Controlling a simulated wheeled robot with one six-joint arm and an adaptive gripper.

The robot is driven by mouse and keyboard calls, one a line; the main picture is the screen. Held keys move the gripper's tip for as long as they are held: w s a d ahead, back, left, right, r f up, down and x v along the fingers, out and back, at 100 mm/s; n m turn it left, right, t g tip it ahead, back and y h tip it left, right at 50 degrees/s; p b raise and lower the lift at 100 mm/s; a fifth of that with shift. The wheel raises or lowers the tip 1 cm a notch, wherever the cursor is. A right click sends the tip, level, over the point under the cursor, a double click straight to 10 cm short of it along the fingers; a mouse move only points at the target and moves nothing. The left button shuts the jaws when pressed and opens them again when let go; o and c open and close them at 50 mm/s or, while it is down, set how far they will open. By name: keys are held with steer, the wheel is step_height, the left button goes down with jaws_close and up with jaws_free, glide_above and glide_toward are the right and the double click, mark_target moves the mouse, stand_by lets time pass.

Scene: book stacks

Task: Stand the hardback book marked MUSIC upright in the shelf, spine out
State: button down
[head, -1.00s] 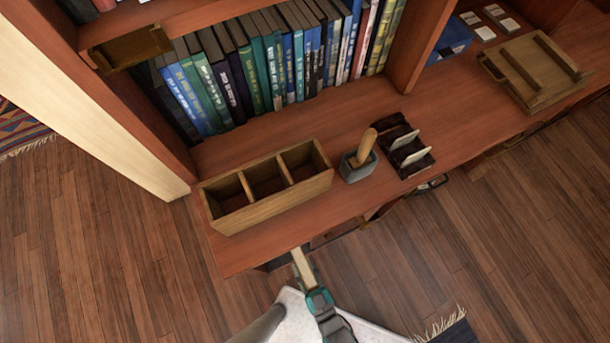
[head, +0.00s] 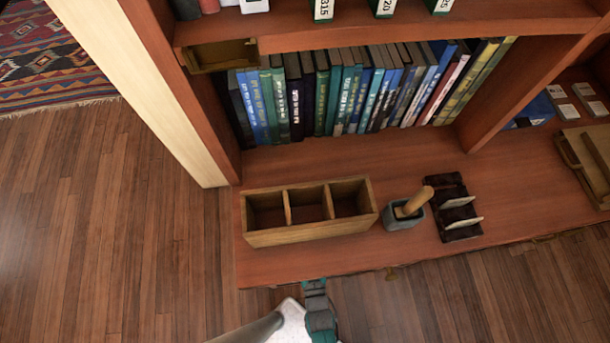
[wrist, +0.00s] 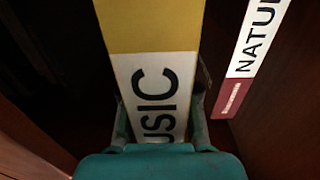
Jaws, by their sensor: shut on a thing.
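The MUSIC book (wrist: 152,60) shows in the wrist view, its spine facing my camera, with a yellow band above a white label; the first letter is partly cut off by the gripper. My gripper (wrist: 161,112) is shut on it, one finger on each side of the spine. The book stands roughly upright in the picture, slightly tilted. In the head view my gripper (head: 315,290) is at the front edge of the wooden ledge (head: 290,268); its fingertips and the book are hidden there. Whether the book rests on a shelf board cannot be told.
A book marked NATU... (wrist: 250,45) stands right of the held book, with a gap between. Dark space lies left of it. On the ledge are a three-part wooden box (head: 312,231), a stone pot with a wooden handle (head: 404,219) and a dark rack (head: 455,205).

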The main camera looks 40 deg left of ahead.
steer(key=w+a, duration=0.1)
steer(key=w+a+f, duration=0.1)
steer(key=a, duration=0.1)
steer(key=w+a+f, duration=0.1)
steer(key=shift+w+a, duration=0.2)
steer(key=shift+w, duration=0.2)
steer(key=shift+f, duration=0.7)
steer(key=shift+f, duration=0.15)
steer(key=c, duration=0.8)
jaws_free()
steer(key=shift+c, duration=0.2)
steer(key=v, duration=1.2)
steer(key=shift+s, duration=0.15)
